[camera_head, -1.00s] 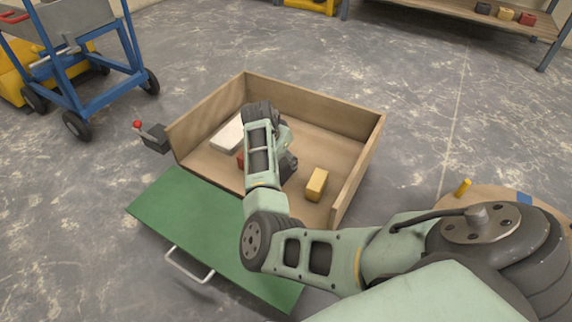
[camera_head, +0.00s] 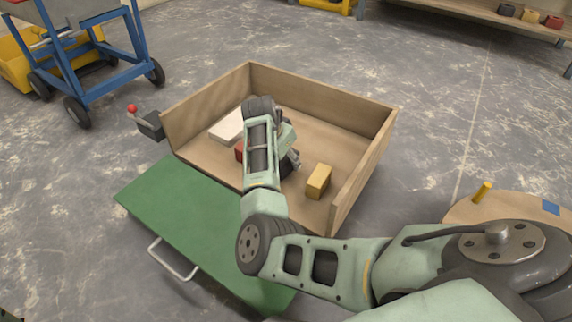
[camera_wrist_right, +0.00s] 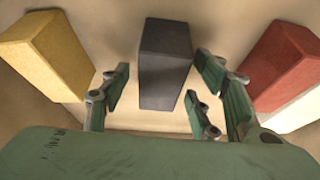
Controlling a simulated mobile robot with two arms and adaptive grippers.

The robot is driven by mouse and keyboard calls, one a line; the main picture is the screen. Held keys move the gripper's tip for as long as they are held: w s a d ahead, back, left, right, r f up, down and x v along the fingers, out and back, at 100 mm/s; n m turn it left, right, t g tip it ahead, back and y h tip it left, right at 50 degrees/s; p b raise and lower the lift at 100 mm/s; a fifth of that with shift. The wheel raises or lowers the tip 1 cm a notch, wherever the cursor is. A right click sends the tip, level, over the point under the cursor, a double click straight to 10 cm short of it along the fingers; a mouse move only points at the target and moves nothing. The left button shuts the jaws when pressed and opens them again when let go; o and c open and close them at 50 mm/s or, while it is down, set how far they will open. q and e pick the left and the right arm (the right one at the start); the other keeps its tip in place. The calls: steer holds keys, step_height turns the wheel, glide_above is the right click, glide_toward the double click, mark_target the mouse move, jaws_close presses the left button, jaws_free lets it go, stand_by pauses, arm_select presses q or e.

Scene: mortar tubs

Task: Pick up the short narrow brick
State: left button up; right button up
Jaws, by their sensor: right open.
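A dark grey brick (camera_wrist_right: 165,60) stands in the middle of the right wrist view, between the spread fingers of my right gripper (camera_wrist_right: 163,80). The fingers are open, one on each side, with gaps to the brick. In the head view my right gripper (camera_head: 290,160) is low inside the wooden box (camera_head: 365,160), and my arm hides the dark brick. A yellow brick (camera_head: 319,181) stands to its right; it is at the left in the wrist view (camera_wrist_right: 45,55). A red brick (camera_head: 239,152), partly hidden, is at the right in the wrist view (camera_wrist_right: 285,65). My left gripper is not in view.
A white block (camera_head: 228,127) lies in the box beside the red brick. The box's side walls stand close around the gripper. Its green front flap (camera_head: 180,225) hangs open. A blue-framed cart (camera_head: 100,60) stands at the upper left. Small bricks sit on a shelf (camera_head: 480,20).

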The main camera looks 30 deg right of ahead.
jaws_close()
stand_by(0.4)
steer(key=shift+r, duration=0.1)
